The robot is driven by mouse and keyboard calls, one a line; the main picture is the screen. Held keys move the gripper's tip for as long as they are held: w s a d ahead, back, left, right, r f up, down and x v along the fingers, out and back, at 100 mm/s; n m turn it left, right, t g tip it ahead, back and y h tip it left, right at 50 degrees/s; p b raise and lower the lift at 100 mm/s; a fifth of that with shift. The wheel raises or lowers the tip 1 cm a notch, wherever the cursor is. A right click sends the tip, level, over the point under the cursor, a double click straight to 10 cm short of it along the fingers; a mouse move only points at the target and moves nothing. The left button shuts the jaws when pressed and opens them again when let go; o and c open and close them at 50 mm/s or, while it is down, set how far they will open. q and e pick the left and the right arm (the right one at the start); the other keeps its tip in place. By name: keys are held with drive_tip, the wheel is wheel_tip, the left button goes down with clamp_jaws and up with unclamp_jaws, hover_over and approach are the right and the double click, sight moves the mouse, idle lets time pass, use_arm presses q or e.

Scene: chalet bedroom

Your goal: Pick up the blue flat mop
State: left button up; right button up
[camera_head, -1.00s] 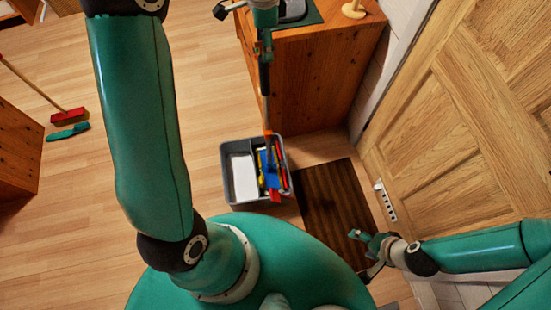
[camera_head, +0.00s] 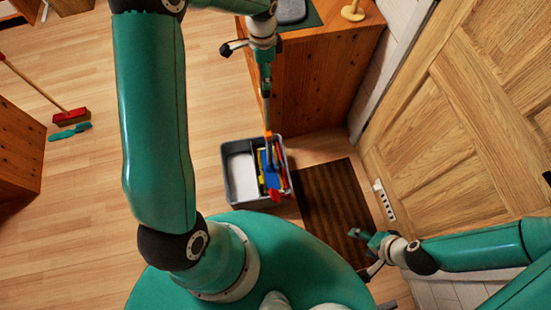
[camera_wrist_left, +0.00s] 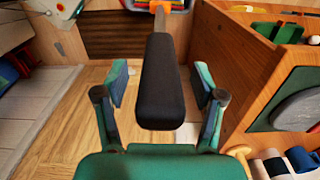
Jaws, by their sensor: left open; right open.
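The blue flat mop (camera_head: 271,179) stands in a grey bin (camera_head: 229,187), its blue head among red and yellow items. Its handle rises toward my left gripper (camera_head: 265,82). In the left wrist view the handle's black grip (camera_wrist_left: 160,85) lies between the spread fingers of that gripper (camera_wrist_left: 161,88), with a gap on each side. The left gripper is open around the grip. My right gripper (camera_head: 366,243) is open and empty above the dark mat, away from the mop.
A wooden cabinet (camera_head: 312,85) stands just behind the bin. A dark striped mat (camera_head: 330,205) and a wooden door (camera_head: 465,120) are to the right. A red broom head (camera_head: 72,117) and teal brush (camera_head: 70,132) lie at the left. Floor left of the bin is clear.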

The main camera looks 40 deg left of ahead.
use_arm(q)
clamp_jaws()
drive_tip(key=shift+r, duration=0.1)
drive_tip(key=shift+r, duration=0.1)
idle(0.3)
